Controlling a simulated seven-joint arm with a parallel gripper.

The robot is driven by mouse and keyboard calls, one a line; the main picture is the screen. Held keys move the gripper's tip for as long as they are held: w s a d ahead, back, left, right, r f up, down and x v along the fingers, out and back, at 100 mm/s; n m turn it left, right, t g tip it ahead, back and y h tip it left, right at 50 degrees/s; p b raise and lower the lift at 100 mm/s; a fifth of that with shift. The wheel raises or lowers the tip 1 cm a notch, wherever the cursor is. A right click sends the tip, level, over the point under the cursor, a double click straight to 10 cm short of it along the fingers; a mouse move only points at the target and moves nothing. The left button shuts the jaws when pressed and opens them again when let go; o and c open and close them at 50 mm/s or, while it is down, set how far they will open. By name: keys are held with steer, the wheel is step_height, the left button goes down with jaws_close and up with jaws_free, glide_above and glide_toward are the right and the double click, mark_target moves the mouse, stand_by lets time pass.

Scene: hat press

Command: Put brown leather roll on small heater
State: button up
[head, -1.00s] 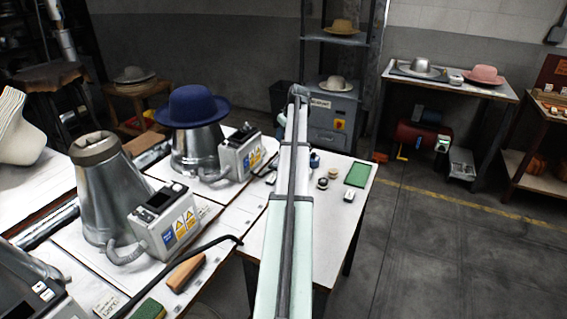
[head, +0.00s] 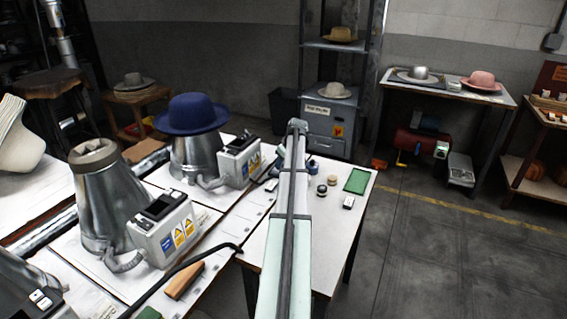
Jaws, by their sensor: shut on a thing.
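I cannot pick out the brown leather roll with certainty. A brown block-like piece (head: 184,281) lies on the bench at the lower left, and a small tan round piece (head: 332,180) sits on the white table. Which unit is the small heater is not certain. A smaller metal cone (head: 195,160) with a control box (head: 240,160) stands under a blue hat (head: 192,114). A larger bare metal cone (head: 108,205) with its own box (head: 163,228) stands nearer. My arm reaches forward over the table; its gripper is hidden behind the arm, with anything it holds.
A green pad (head: 357,181) and several small items lie on the white table (head: 335,230). A shelf rack, a side table with hats (head: 480,82) and open floor (head: 440,240) lie beyond.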

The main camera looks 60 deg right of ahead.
steer(key=shift+f, duration=0.15)
steer(key=o, duration=1)
steer(key=shift+o, duration=0.2)
steer(key=v, duration=1.2)
steer(key=shift+r, duration=0.2)
